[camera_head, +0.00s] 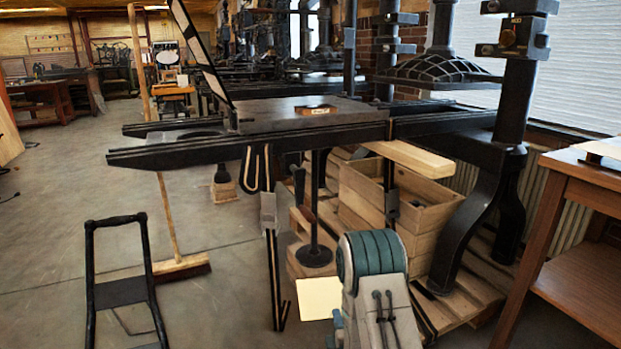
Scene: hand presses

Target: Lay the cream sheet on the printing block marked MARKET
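A cream sheet (319,298) shows low in the picture, just left of my arm's grey and teal link, which hides its right part. My gripper is hidden behind that link, so I cannot see whether it holds the sheet. A small brown printing block (302,108) with a pale label lies on the dark flat bed of the nearest press (268,118). The label's lettering is too small to read. No sheet shows on the block.
A raised frame (203,62) stands at the bed's left end. Dark rails run along the bed. The press column (516,95) rises right. A wooden crate (420,205) and broom (180,268) stand below. A wooden table (553,215) is at right. Left floor is largely open.

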